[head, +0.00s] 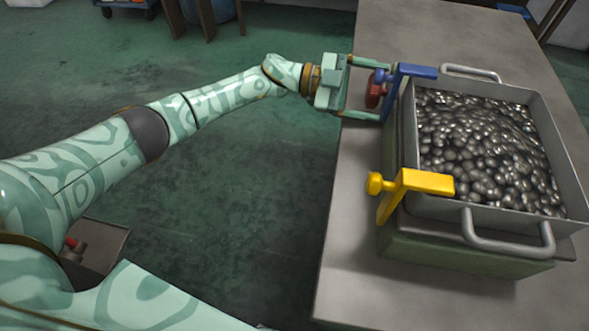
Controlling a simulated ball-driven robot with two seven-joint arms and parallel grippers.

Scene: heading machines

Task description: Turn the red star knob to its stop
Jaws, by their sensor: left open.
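The red star knob (375,90) sits on the left side of a blue clamp (407,71) at the far left corner of a metal tray (470,208). My left gripper (368,91) is open, with one finger on the far side of the knob and one on the near side. I cannot tell whether the fingers touch the knob. The gripper comes in level from the left, over the table edge. My right gripper is out of the picture.
The tray is full of shiny dark metal balls (485,145) and has bent handles. A yellow clamp (425,182) with a yellow knob grips its near left side. The grey table (350,260) is bare along its left edge. Green floor (240,190) lies left of it.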

